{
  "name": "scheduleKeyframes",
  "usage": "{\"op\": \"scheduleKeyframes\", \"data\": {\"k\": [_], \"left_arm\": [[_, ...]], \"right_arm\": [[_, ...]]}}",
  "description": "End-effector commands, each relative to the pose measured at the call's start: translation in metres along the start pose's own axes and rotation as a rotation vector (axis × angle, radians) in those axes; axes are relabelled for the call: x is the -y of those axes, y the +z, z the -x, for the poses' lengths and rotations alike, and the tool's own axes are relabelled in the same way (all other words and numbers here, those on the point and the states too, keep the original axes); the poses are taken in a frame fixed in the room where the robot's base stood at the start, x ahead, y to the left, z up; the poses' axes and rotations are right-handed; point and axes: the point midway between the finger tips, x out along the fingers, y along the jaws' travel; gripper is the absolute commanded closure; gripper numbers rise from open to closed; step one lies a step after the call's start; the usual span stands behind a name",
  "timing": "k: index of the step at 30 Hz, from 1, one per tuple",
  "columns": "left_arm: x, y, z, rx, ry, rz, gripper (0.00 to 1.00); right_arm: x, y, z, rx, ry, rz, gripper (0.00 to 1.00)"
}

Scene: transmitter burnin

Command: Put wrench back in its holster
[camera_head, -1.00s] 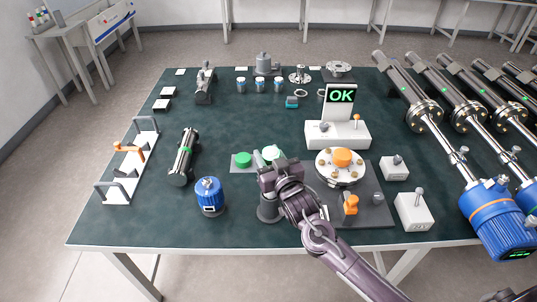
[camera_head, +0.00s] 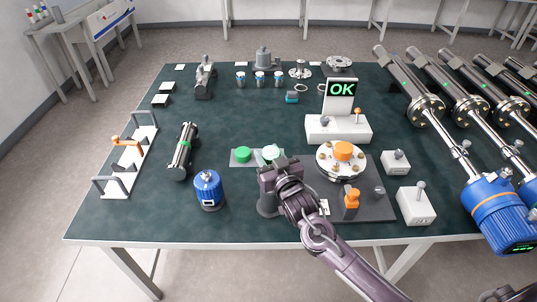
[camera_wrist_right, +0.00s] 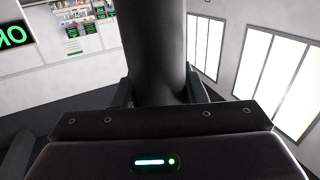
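My right gripper (camera_head: 272,172) is above the front middle of the table. In the right wrist view, a dark thick cylinder stands between its fingers, and they are close against both sides; I take this to be the wrench (camera_wrist_right: 157,45). In the head view the gripper hides most of it. A dark grey round post (camera_head: 267,206) shows directly below the gripper and looks like the holster. Whether the wrench is seated in it or only above it is hidden. My left gripper is not in view.
Green and pale round pads (camera_head: 243,155) lie just behind the gripper. The table's front left is clear.

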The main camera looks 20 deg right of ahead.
Motion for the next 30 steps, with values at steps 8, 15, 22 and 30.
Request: {"op": "scheduleKeyframes", "data": {"k": [8, 15, 22, 30], "left_arm": [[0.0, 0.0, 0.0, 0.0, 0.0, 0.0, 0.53], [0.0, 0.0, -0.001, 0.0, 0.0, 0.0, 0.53], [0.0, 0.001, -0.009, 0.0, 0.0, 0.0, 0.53], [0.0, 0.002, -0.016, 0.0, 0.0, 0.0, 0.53]], "right_arm": [[0.0, 0.002, 0.0, 0.004, 0.0, 0.0, 0.36], [0.0, 0.006, 0.004, 0.012, -0.001, 0.001, 0.36], [0.0, 0.007, 0.037, 0.01, -0.001, 0.001, 0.36], [0.0, 0.004, 0.073, 0.007, 0.0, 0.0, 0.36]]}}
